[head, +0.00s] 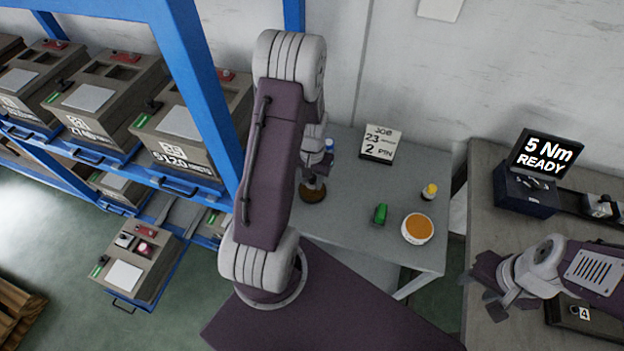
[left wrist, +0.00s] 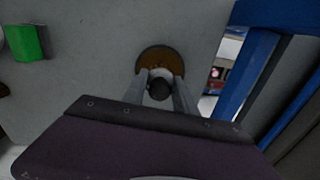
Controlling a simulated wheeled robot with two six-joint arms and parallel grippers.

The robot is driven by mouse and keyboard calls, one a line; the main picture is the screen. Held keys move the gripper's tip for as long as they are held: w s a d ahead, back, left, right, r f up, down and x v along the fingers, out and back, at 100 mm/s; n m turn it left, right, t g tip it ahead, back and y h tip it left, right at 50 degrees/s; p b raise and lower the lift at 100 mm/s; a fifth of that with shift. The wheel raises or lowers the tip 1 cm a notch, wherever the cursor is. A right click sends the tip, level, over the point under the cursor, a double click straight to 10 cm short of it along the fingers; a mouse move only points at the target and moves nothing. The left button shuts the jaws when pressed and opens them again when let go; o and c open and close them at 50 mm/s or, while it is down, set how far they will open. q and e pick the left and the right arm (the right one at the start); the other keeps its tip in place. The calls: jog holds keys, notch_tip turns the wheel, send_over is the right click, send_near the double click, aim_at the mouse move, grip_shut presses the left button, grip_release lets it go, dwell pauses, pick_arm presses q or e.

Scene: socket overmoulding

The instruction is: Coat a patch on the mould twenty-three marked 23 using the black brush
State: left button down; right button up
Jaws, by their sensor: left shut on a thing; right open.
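I cannot tell whether the held thing stands in or above the disc. A mould (head: 128,266) sits on a pulled-out tray at lower left, its number not readable. My right gripper (head: 488,285) is open and empty at the right.
A sign (head: 380,142) reading job 23, 2 pin stands on the table (head: 350,235). A green block (head: 380,213), an orange-filled pot (head: 417,229) and a yellow-topped bottle (head: 429,191) stand to the right. Blue rack posts (head: 207,95) rise left of my left arm.

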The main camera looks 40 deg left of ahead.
pick_arm(q)
jog(key=shift+f+b, duration=0.35)
jog(key=shift+f, duration=0.15)
dwell(0.3)
jog(key=shift+s+f, duration=0.1)
dwell(1.0)
notch_tip(320, 180, up, 7)
jog(key=p, duration=0.7)
jog(key=shift+d, duration=0.1)
dwell(0.5)
